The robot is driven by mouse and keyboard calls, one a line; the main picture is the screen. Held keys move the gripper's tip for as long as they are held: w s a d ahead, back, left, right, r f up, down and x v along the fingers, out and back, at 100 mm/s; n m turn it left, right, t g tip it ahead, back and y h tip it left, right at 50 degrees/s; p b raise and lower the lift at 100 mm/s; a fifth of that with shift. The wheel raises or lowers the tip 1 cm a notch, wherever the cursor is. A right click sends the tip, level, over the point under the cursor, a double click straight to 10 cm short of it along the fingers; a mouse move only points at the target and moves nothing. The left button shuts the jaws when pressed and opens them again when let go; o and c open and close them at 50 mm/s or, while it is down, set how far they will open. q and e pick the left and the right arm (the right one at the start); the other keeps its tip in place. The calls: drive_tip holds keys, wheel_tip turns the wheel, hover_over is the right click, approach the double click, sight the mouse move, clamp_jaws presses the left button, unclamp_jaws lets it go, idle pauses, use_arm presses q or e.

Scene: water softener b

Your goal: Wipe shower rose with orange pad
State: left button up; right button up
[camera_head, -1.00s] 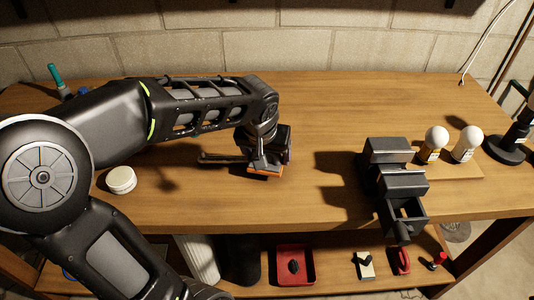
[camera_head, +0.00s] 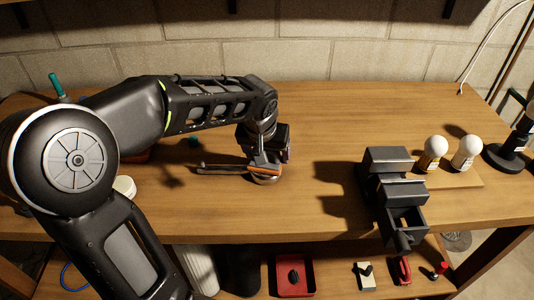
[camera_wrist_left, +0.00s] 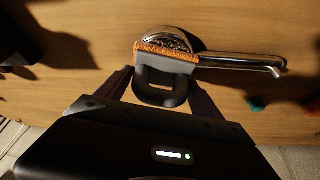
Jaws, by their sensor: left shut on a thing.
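My left gripper (camera_head: 265,160) is shut on the dark handle (camera_wrist_left: 160,90) of the orange pad. The orange pad (camera_wrist_left: 165,52) is a flat, textured layer on a grey backing. It lies against the edge of the shower rose's head in the left wrist view and seems to touch it. The metal shower rose (camera_wrist_left: 168,37) lies on the workbench, its handle (camera_wrist_left: 240,62) pointing right there. In the head view the rose's head (camera_head: 265,180) shows just below the gripper, its handle pointing left. The pad partly covers the rose. My right gripper is not in view.
A white round container (camera_head: 125,187) is partly hidden by my left arm. A small teal item (camera_head: 193,141) lies behind the rose. The bench (camera_head: 330,115) is clear at the back middle.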

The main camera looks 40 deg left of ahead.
use_arm(q)
drive_tip(key=shift+w+a, duration=0.55)
drive_tip(key=shift+w, duration=0.15)
drive_tip(key=shift+w+a, duration=0.5)
drive_tip(key=shift+w, duration=0.2)
wheel_tip(320, 180, up, 6)
drive_tip(key=p, duration=0.4)
drive_tip(key=shift+r, duration=0.1)
wheel_tip(320, 180, up, 3)
drive_tip(key=shift+f+p, duration=0.1)
drive_tip(key=shift+p, duration=1.1)
